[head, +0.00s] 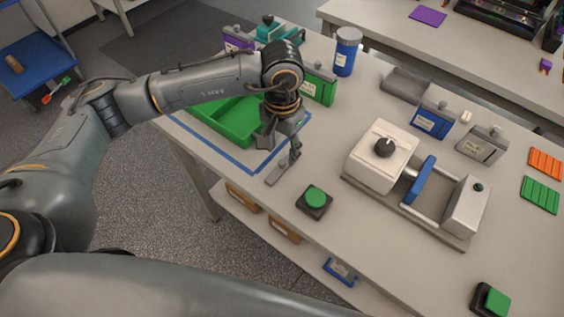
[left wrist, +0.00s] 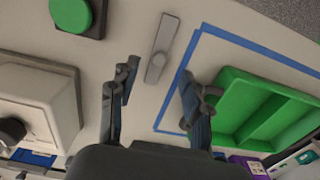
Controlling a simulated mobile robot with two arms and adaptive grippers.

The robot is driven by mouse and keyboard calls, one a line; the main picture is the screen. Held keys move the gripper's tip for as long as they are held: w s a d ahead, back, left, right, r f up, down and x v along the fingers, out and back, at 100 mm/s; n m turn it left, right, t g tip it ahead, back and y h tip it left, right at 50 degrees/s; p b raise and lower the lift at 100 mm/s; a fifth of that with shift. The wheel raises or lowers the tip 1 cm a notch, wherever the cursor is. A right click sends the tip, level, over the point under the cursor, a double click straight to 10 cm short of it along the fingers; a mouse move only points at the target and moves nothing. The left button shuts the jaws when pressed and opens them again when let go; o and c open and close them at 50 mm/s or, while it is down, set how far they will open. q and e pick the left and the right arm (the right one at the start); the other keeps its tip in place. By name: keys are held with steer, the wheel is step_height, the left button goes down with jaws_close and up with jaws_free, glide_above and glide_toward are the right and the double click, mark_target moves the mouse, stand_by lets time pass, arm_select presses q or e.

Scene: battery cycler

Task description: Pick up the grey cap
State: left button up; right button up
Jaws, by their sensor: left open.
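A slim flat grey piece (head: 277,174), which seems to be the grey cap, lies on the white bench just outside the blue tape outline. In the left wrist view this grey piece (left wrist: 157,62) lies lengthwise beyond the fingers, with a wider part midway. My left gripper (head: 288,160) points down above and beside it. In the left wrist view, my left gripper (left wrist: 157,82) has its fingers apart, with nothing between the tips. I cannot tell the exact height between fingers and piece. My right gripper is in neither view.
A green tray (head: 222,128) stands inside the blue tape. A green button (head: 316,197) sits close by in front. A white clamp fixture (head: 378,160) with a blue plate stands to the right. A blue jar with a grey lid (head: 348,36) is behind.

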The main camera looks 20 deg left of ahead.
mark_target(282, 161)
arm_select(q)
steer(key=shift+s+f+p, duration=0.1)
steer(key=shift+f+p, duration=0.35)
steer(key=shift+f, duration=0.1)
step_height(282, 161, down, 4)
steer(key=shift+r+p, duration=0.15)
steer(key=shift+p, duration=0.7)
steer(key=shift+f, duration=0.4)
steer(key=c, duration=1)
